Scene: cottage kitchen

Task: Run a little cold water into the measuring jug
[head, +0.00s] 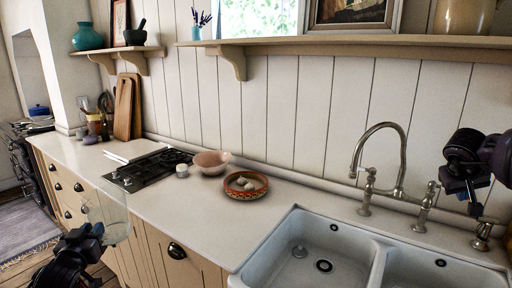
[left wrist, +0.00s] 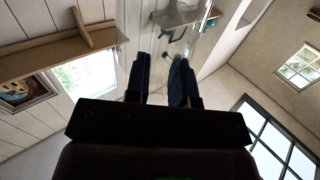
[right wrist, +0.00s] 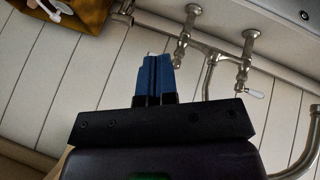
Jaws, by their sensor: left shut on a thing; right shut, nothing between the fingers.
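The clear measuring jug (head: 112,208) is off the counter's front edge, at lower left in the head view. My left gripper (head: 97,231) is shut on it. In the left wrist view the see-through jug (left wrist: 185,22) reaches past the fingertips (left wrist: 162,62); what it holds cannot be made out. The metal tap (head: 403,160) has a tall curved spout over the white double sink (head: 262,258).
A wooden shelf (head: 340,42) runs above.

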